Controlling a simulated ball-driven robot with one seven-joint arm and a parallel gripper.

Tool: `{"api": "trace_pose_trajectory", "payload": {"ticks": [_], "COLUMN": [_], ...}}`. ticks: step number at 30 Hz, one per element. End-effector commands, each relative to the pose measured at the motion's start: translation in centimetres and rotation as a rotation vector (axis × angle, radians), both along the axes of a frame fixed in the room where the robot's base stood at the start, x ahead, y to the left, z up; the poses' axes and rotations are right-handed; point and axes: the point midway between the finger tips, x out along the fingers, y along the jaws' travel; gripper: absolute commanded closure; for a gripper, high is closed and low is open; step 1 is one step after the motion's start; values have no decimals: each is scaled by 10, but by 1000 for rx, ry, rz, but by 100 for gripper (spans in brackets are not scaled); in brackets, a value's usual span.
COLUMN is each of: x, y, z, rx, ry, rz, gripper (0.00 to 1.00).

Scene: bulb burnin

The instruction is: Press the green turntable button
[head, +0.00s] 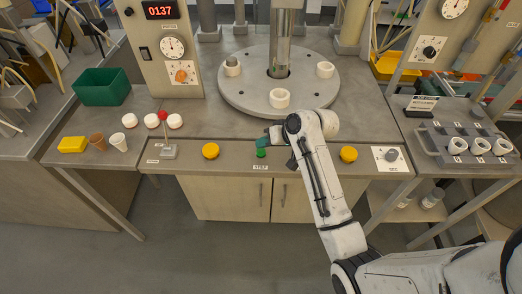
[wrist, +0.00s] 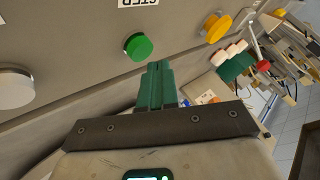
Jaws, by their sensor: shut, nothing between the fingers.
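The green turntable button (head: 261,154) is on the front strip of the bench, above a label and below the round turntable (head: 310,101). It also shows in the wrist view (wrist: 138,46), as a green disc just beyond and slightly left of the fingertips. My gripper (wrist: 158,66) has green fingers that are shut with nothing between them. In the head view my gripper (head: 263,141) is right by the button, at its upper side. The fingertips look apart from the button in the wrist view.
Yellow buttons sit left (head: 211,151) and right (head: 348,154) of the green one, with a knob plate (head: 390,158) further right. A red-topped lever (head: 166,135) stands to the left. White rings (head: 279,98) sit on the turntable. A green bin (head: 101,87) stands at the far left.

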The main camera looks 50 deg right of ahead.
Motion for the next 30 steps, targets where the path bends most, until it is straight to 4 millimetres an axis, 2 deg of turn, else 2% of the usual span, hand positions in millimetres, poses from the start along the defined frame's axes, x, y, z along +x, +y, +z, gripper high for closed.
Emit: {"api": "trace_pose_trajectory", "payload": {"ticks": [30], "x": [0], "y": [0], "z": [-11], "rx": [0], "ry": [0], "rz": [0], "gripper": [100]}}
